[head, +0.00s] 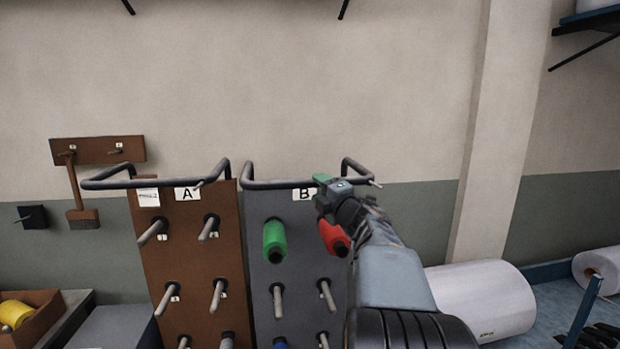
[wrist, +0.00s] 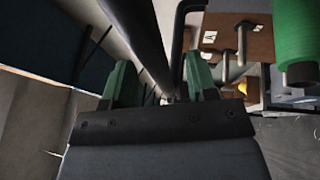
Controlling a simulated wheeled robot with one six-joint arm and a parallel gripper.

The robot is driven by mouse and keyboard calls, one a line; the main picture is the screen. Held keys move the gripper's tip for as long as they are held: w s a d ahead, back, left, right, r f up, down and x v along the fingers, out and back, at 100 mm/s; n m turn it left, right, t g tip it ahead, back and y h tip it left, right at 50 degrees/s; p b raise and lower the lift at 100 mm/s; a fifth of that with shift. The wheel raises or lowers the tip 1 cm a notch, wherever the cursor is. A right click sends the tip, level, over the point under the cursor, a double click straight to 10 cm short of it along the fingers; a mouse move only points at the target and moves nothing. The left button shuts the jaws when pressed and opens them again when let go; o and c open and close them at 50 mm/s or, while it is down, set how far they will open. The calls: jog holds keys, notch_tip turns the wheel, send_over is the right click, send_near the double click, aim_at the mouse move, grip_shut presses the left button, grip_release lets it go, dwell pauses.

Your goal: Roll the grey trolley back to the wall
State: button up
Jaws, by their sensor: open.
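The grey trolley (head: 262,222), labelled B, stands upright in the middle of the head view with a dark bar handle (head: 283,184) along its top. It carries a green spool (head: 274,238) and a red spool (head: 334,238) on pegs. My gripper (head: 322,180) is at the right part of this handle. In the wrist view the green fingers are apart, and a dark bar (wrist: 150,45) runs across the space between them. I cannot tell whether they touch it. My gripper and arm hide part of the trolley's right side.
A brown trolley (head: 188,250), labelled A, stands close on the left. A large white roll (head: 482,300) lies on the floor at right. A wall pillar (head: 497,130) rises behind it. A brush (head: 78,200) hangs on the back wall at left.

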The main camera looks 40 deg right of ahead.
aim_at(311, 181)
jog(key=w, duration=0.2)
jog(key=w+r+p, duration=0.1)
jog(key=w, duration=0.1)
jog(key=shift+w+d, duration=0.15)
jog(key=shift+w, duration=0.4)
jog(key=shift+c, duration=0.4)
jog(key=shift+f, duration=0.1)
jog(key=c, duration=0.9)
jog(key=shift+f, duration=0.1)
grip_shut()
